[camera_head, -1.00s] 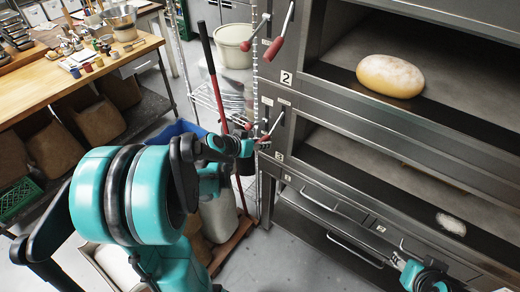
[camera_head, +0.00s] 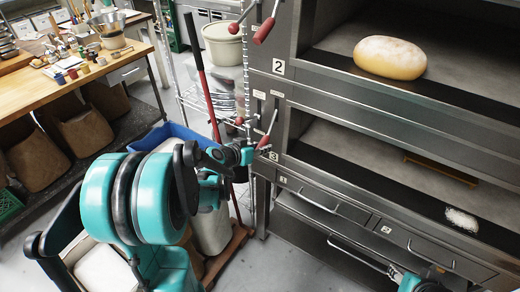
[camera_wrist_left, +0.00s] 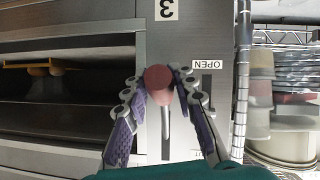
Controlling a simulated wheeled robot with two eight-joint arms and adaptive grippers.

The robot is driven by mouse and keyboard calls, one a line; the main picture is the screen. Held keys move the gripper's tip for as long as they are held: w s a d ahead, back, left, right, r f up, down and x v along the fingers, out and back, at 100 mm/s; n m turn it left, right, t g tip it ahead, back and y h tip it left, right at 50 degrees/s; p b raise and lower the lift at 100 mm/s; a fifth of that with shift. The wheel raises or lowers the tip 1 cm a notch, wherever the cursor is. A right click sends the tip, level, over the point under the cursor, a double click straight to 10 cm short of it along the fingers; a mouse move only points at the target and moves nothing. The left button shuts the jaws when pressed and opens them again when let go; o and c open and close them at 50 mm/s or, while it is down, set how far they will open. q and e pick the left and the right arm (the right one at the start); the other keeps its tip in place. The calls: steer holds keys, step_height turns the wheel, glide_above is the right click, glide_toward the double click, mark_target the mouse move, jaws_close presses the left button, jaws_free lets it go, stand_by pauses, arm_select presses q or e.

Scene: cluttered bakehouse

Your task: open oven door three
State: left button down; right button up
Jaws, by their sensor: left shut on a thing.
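Oven deck three (camera_head: 350,150), beside the number 3 label, stands open at the front, and its dark inside shows. Its lever (camera_head: 272,122) has a red knob. My left gripper (camera_head: 256,152) is at the lever's lower end. In the left wrist view, the two purple-padded fingers (camera_wrist_left: 159,90) close around the red knob (camera_wrist_left: 158,77), one on each side. An OPEN label (camera_wrist_left: 208,64) is beside the slot.
A loaf (camera_head: 390,57) lies in deck two above. A wooden piece (camera_head: 440,167) and a white floury patch (camera_head: 462,219) are in deck three. A red-handled pole (camera_head: 203,80), a wire rack with a white tub (camera_head: 222,43) and a blue bin (camera_head: 170,133) crowd the left.

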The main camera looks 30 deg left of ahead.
arm_select(q)
steer(key=shift+w+a, duration=0.1)
steer(key=c, duration=1.4)
jaws_free()
steer(key=shift+c, duration=0.2)
steer(key=shift+o, duration=0.9)
steer(key=shift+w, duration=0.1)
steer(key=v, duration=1.2)
